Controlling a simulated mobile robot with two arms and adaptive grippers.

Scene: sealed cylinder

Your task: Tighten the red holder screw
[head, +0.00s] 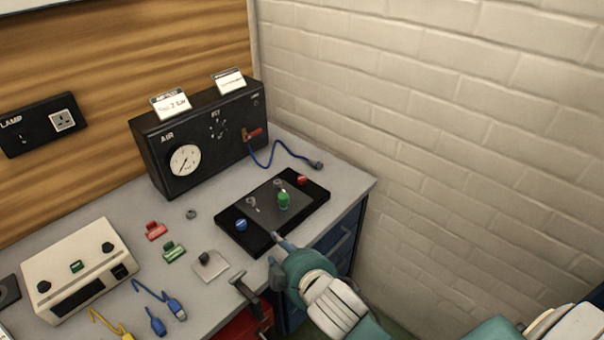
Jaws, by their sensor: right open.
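The black holder plate (318,208) lies on the grey bench in front of the AIR box. A red knob-like screw (302,181) sits at its far right corner. How tight it is cannot be seen. A blue knob (241,225) sits at the plate's near left, and a green cylinder-like piece (284,199) stands near the middle, beside small metal parts. My right gripper (277,249) is open at the plate's near edge, below the green piece and apart from the red screw. No object shows between its fingers. My left gripper is not in view.
The black AIR box (217,155) stands behind, with a red lever and a blue hose (277,148). Red (155,231) and green (174,252) small parts, a metal square and a cream box (80,275) lie left. A brick wall (450,130) bounds the right.

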